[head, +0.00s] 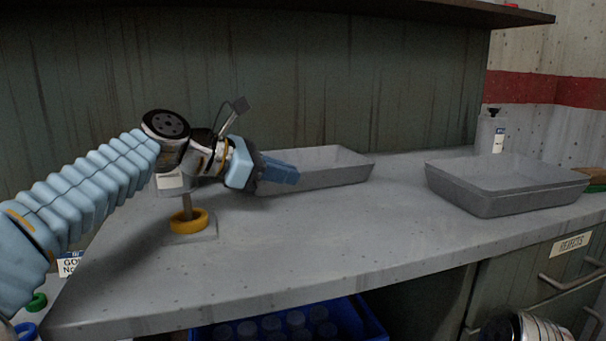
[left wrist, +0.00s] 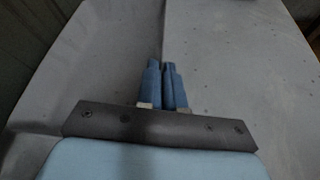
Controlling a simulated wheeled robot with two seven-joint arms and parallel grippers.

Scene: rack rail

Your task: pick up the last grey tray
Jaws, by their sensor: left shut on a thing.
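A grey tray (head: 335,172) stands on the counter near the back wall, left of centre in the head view. My left gripper (head: 282,172) is at its near left side, shut on the tray's rim. In the left wrist view the two blue fingers (left wrist: 167,85) are close together at the tray's edge, with the tray (left wrist: 110,50) filling the left part. The gripper and forearm hide the tray's left end in the head view. Another grey tray (head: 500,199) sits farther right; whether it is a stack is hard to tell. My right gripper is not in view.
A yellow ring (head: 189,222) lies around a post on a small base under my left arm. A bottle (head: 490,132) stands behind the right tray. A shelf (head: 440,8) overhangs the back. A blue crate (head: 370,321) sits below the counter. The counter's middle (head: 340,235) is clear.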

